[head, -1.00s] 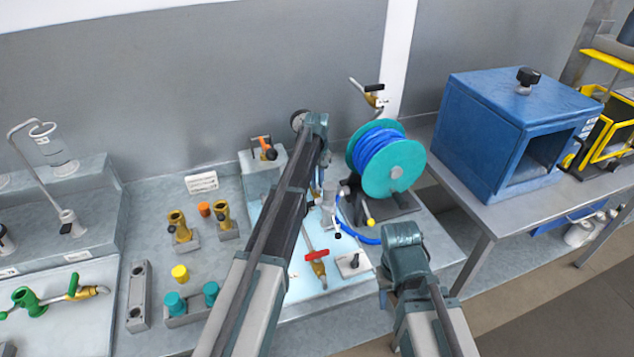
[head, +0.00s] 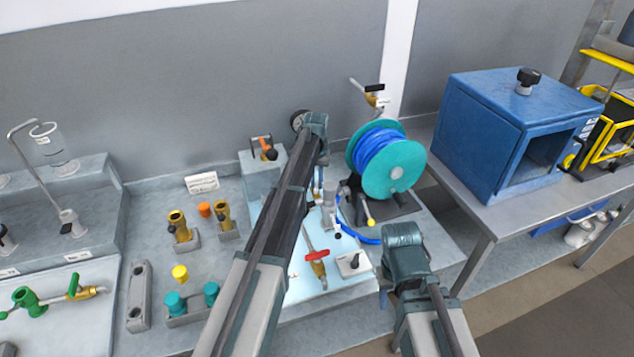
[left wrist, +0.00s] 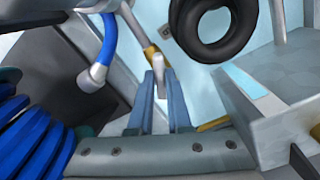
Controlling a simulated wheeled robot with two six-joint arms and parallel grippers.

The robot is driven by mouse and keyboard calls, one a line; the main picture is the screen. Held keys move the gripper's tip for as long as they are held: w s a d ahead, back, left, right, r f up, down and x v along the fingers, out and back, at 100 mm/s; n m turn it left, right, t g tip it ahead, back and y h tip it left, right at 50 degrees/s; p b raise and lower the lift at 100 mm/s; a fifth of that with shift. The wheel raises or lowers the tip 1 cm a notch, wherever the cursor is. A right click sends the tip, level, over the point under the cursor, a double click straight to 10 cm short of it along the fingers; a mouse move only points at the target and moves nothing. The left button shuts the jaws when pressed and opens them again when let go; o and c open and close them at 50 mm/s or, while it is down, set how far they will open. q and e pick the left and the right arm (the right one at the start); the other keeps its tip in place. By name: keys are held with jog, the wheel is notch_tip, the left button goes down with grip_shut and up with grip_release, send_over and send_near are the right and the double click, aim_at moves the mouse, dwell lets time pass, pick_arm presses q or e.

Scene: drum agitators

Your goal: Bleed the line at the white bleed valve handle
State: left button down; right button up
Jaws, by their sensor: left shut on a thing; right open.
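The white bleed valve handle (left wrist: 160,72) stands between the two fingers of my left gripper (left wrist: 159,92) in the left wrist view. The fingers are shut on it. A brass fitting (left wrist: 150,52) shows just beyond the handle. In the head view my left arm reaches over the pale panel, and its own links hide the handle and most of the gripper. My right arm (head: 405,255) is bent at the front right of the panel. Its gripper (head: 385,287) is open, mostly hidden by the arm, and away from the fittings.
A teal reel with blue hose (head: 393,168) stands right of my left arm. A red-handled valve (head: 317,258) sits on the panel. A black ring (left wrist: 214,32) and hose end (left wrist: 97,74) are close to the left gripper. A blue box (head: 505,130) stands on the right bench.

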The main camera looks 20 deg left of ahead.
aim_at(316, 184)
pick_arm(q)
jog(key=m, duration=0.6)
jog(key=shift+a+m, duration=0.15)
jog(key=shift+m, duration=0.15)
jog(key=m, duration=0.6)
dwell(0.3)
jog(key=c, duration=0.9)
grip_release()
jog(key=shift+o, duration=0.2)
jog(key=shift+r, duration=0.15)
notch_tip(316, 184, up, 14)
jog(key=p, duration=1.3)
jog(key=shift+f+p, duration=0.25)
jog(key=shift+p, duration=0.15)
